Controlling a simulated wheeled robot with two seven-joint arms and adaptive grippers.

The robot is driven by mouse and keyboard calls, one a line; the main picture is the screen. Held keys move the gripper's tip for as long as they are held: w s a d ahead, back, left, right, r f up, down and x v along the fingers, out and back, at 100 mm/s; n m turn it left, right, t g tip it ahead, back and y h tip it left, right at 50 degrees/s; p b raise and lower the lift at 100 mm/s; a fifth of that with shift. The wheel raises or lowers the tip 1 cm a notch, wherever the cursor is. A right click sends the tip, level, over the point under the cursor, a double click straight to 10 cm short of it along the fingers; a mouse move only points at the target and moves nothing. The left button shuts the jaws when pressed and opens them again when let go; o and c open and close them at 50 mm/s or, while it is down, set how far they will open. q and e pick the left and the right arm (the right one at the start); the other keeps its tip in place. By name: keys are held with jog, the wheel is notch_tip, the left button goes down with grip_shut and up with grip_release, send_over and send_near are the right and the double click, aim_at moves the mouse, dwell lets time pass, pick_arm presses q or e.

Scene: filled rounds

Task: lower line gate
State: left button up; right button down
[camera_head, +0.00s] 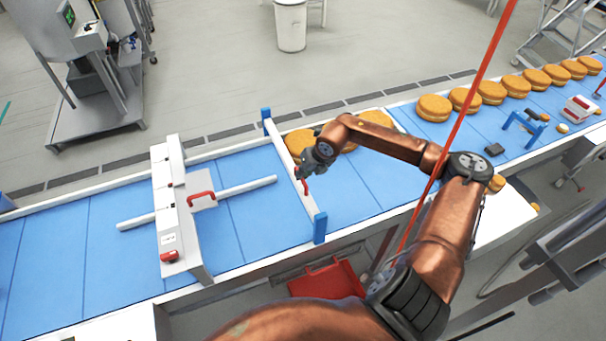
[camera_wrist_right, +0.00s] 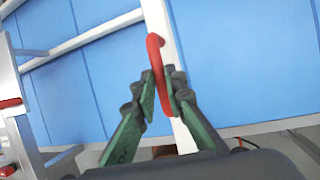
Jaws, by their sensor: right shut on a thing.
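The line gate is a white bar (camera_head: 289,163) with a red handle, lying across the blue belt between two blue posts (camera_head: 320,227). My right gripper (camera_head: 303,180) is at the middle of the bar, shut on the red handle (camera_wrist_right: 153,48). In the right wrist view, the two green-padded fingers (camera_wrist_right: 164,98) close around the near part of the handle, and the white bar runs beneath it. I cannot tell the bar's exact height above the belt. Filled rounds (camera_head: 298,142) sit just right of the gate, partly hidden by my arm. My left gripper is not in view.
A white frame (camera_head: 171,215) with a red handle and a red button spans the belt to the left. More rounds (camera_head: 434,107) line the belt at right. A red crate (camera_head: 327,279) is below the front edge. The belt left of the gate is mostly bare.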

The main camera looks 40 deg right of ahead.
aim_at(303, 191)
notch_tip(303, 191, down, 10)
jog(key=b, duration=0.7)
jog(key=shift+s+b, duration=0.15)
jog(key=shift+b, duration=0.15)
jog(key=c, duration=2)
grip_release()
jog(key=shift+o, duration=0.2)
jog(key=shift+r, duration=0.15)
jog(key=v, duration=1.1)
jog(key=shift+r, duration=0.35)
